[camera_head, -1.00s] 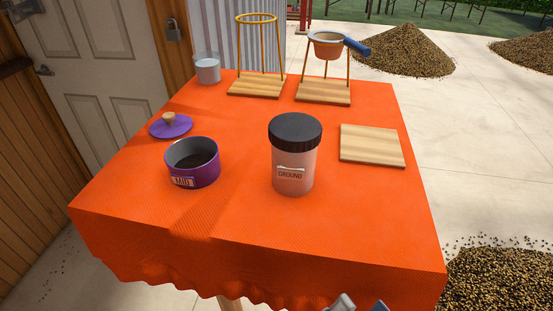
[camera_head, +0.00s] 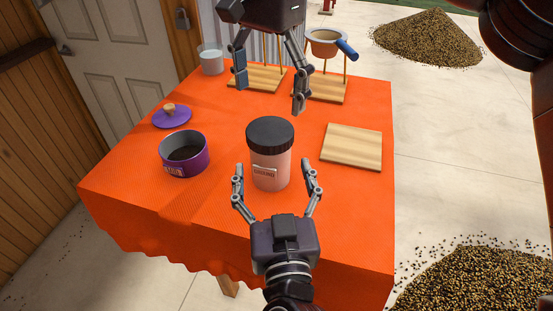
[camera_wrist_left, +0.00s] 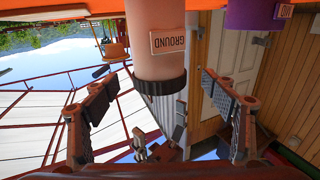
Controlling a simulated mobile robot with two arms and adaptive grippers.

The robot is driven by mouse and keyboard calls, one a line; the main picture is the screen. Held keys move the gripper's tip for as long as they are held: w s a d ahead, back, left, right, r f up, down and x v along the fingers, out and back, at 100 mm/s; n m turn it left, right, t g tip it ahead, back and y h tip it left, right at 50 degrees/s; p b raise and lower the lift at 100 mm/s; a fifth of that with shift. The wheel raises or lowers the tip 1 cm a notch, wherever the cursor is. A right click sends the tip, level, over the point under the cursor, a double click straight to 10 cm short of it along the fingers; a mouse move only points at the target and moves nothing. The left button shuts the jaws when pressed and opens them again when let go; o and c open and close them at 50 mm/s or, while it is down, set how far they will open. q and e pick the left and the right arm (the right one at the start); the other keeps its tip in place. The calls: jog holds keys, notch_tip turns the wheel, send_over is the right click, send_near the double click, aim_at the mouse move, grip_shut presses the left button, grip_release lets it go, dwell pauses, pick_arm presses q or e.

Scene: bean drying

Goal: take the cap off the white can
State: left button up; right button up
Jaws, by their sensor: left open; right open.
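The white can (camera_head: 271,171) stands upright on the orange table, with its black cap (camera_head: 270,134) on top. In the left wrist view, which is upside down, the can (camera_wrist_left: 158,62) and dark cap (camera_wrist_left: 162,86) show between the fingers. My left gripper (camera_head: 274,168) is open at the near side of the can, one finger toward each side, with gaps visible. My right gripper (camera_head: 270,97) is open and empty, fingers pointing down, above and behind the can.
A purple pot (camera_head: 183,160) and its purple lid (camera_head: 172,117) lie left of the can. A wooden board (camera_head: 352,146) lies to the right. Wooden stands (camera_head: 318,92) and a glass (camera_head: 211,60) are at the back.

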pick_arm(q)
jog(key=w, duration=0.7)
jog(key=shift+w+a, duration=0.25)
jog(key=shift+w, duration=0.15)
pick_arm(e)
jog(key=shift+w, duration=0.1)
